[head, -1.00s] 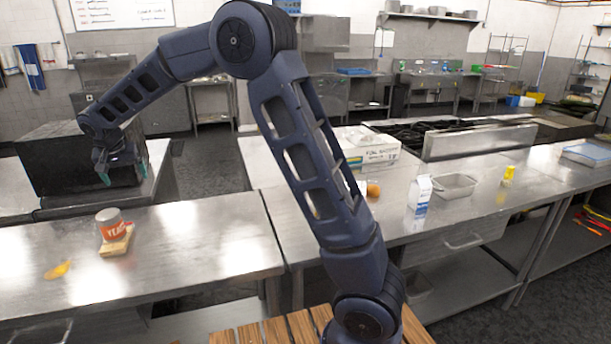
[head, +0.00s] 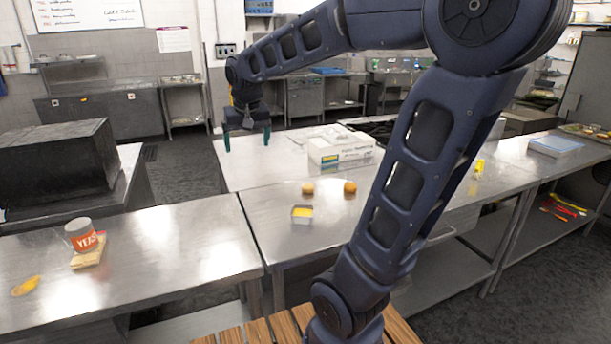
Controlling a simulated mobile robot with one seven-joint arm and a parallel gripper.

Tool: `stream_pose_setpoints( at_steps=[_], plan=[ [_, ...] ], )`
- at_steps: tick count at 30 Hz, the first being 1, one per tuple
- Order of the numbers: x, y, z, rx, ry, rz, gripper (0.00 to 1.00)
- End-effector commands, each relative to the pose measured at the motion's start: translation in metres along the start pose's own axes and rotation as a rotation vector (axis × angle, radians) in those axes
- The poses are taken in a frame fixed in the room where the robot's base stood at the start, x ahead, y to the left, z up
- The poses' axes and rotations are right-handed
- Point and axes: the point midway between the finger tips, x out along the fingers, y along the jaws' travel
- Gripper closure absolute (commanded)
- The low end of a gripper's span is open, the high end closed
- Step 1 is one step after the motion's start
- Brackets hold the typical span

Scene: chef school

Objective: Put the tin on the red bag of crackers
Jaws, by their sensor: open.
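A tin with a white and red label reading "YEAST" (head: 81,236) is on the left steel counter. It rests, leaning slightly, on a flat tan and red packet (head: 88,259), which looks like the red bag of crackers; the tin hides part of it. My gripper (head: 246,140) is open with green fingertips pointing down, and nothing shows between them. It is in the air toward the back, well to the right of and apart from the tin and packet.
A yellow item (head: 26,286) lies left of the packet. A black box (head: 58,163) stands behind. On the middle counter are a small square container (head: 302,214), two orange round items (head: 308,188) and a white carton box (head: 340,147). Bare steel lies right of the packet.

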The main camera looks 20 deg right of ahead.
Motion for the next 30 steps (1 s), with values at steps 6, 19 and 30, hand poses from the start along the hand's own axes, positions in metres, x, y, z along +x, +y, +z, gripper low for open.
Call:
stream_pose_setpoints(
  at_steps=[6,19,30],
  plan=[
    [-0.012,0.057,0.067,0.019,0.013,0.002,0.11],
    [-0.007,0.103,0.167,0.026,0.037,0.004,0.11],
    [-0.005,0.105,0.173,0.024,0.037,0.003,0.11]
  ],
)
